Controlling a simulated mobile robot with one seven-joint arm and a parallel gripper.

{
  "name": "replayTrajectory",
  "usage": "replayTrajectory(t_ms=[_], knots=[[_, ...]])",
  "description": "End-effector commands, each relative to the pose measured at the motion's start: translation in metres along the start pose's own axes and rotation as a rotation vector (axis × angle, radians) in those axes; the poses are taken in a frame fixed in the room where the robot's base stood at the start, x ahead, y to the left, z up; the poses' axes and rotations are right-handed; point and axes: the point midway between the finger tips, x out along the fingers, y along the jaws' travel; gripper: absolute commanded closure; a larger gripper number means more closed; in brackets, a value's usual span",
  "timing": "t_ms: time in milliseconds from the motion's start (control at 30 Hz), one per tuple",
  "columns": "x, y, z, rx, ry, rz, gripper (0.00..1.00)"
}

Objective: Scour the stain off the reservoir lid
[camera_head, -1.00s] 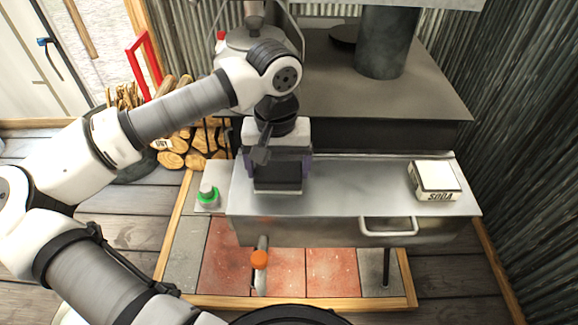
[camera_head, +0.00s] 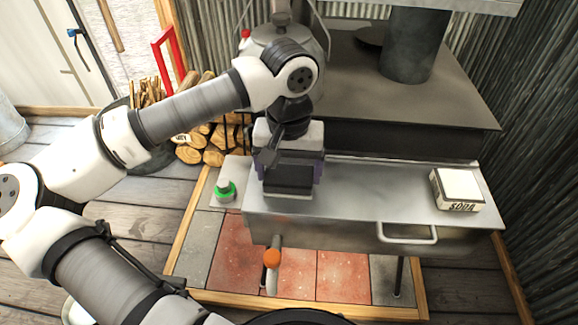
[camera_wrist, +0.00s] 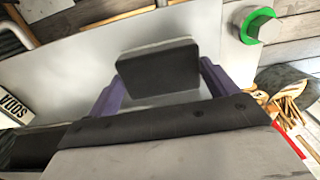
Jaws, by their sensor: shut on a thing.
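The reservoir lid (camera_head: 375,185) is the flat grey metal top in front of the stove, with a bar handle on the front face below it. My gripper (camera_head: 290,172) is over the lid's left part, pointing down. It is shut on a dark scouring pad (camera_head: 289,181), which is at or just above the lid; contact is hard to tell. In the wrist view the pad (camera_wrist: 158,68) sits between the purple fingers, with lid metal (camera_wrist: 75,65) around it. No stain shows clearly; the pad and gripper hide part of the lid.
A white soda box (camera_head: 457,189) stands on the lid's right end. A green-ringed grey fitting (camera_head: 225,190) is just left of the lid. The stove (camera_head: 420,95) with its flue and a kettle (camera_head: 285,50) is behind. The lid's middle is clear.

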Motion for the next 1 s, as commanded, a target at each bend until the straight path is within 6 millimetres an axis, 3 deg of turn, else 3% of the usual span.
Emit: replayTrajectory(t_ms=[500,1000], knots=[[0.002,0.038,0.000,0.004,-0.001,0.001,0.40],[0.002,0.047,0.000,0.004,-0.001,0.001,0.40]])
